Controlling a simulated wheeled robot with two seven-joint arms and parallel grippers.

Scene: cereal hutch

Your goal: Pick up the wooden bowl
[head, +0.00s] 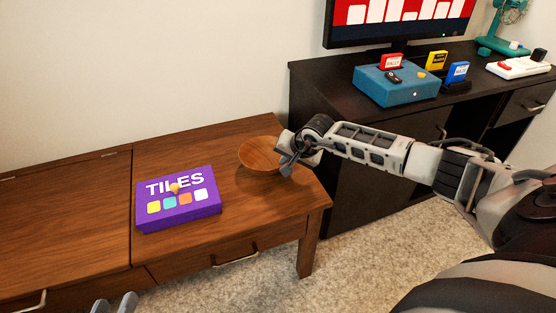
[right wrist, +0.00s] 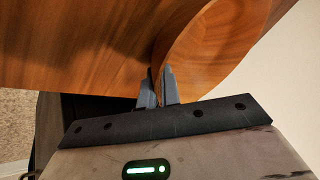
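The wooden bowl (head: 258,153) is at the right end of the brown wooden table, to the right of the purple box. Its shadow shows on the wood, and I cannot tell whether its base touches the table. My right gripper (head: 287,150) is at the bowl's right rim. In the right wrist view the fingers (right wrist: 158,90) are close together with the wall of the bowl (right wrist: 212,45) between them. My left gripper (head: 115,304) shows only its fingertips at the bottom edge, apart and empty.
The purple TILES box (head: 180,212) with a small yellow piece on top lies on the table (head: 75,215) left of the bowl. A dark desk (head: 325,110) stands behind right, carrying a blue box (head: 385,85), cartridges and a screen (head: 400,20). The table's left part is clear.

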